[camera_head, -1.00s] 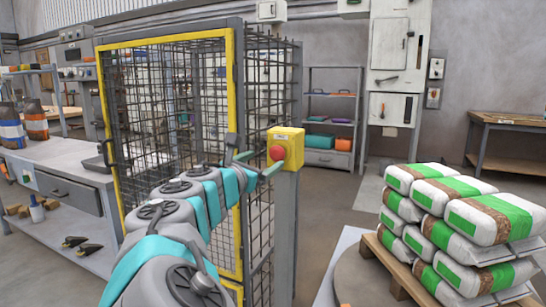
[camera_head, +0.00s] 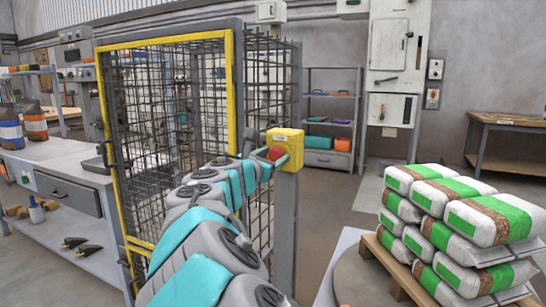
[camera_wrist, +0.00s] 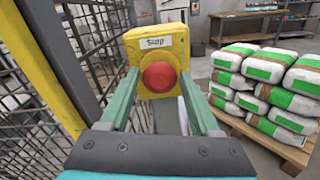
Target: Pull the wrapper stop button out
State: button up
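The wrapper stop button is a red round knob (camera_wrist: 159,76) on a yellow box (camera_wrist: 143,43) with a label that seems to read "Stop". In the head view the yellow box (camera_head: 287,141) sits on a grey post at the cage corner, and my gripper partly covers the red knob (camera_head: 275,154). My gripper (camera_wrist: 158,95) is open, with its green fingers on the left and right of the red knob. The fingers look close to the box face; I cannot tell whether they touch the knob. In the head view my gripper (camera_head: 270,160) reaches the box from the left.
A yellow-framed mesh cage (camera_head: 170,130) stands directly left of the button. White and green bags (camera_head: 480,212) are stacked on a wooden pallet (camera_head: 400,270) at the right. A workbench (camera_head: 60,165) is at the left. Open floor lies behind the post.

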grip_shut()
dwell(0.6)
